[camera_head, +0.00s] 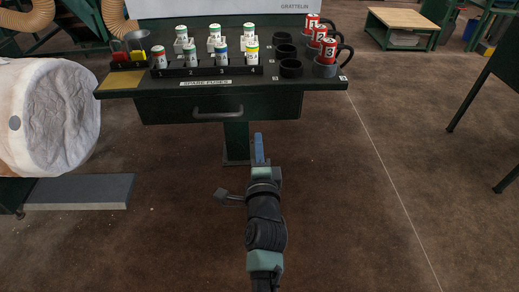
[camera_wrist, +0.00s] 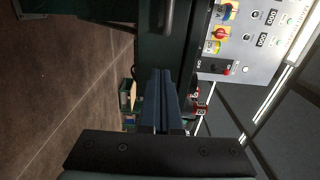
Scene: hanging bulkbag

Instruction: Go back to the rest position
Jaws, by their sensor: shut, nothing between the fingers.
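My gripper (camera_head: 259,148) is shut and empty. In the head view it points away from me, over the floor in front of the dark green workbench and below its top. In the wrist view the two blue-grey fingers (camera_wrist: 161,100) lie together with nothing between them. The white bulk bag (camera_head: 62,117) lies at the far left of the head view, well apart from my gripper.
The workbench (camera_head: 292,105) carries white fuses in a numbered rack (camera_head: 205,70) and red cans by black cup holders (camera_head: 291,68). Its drawer handle (camera_head: 217,114) faces me. A control panel (camera_wrist: 245,40) shows in the wrist view. Brown floor (camera_head: 355,200) is clear to the right.

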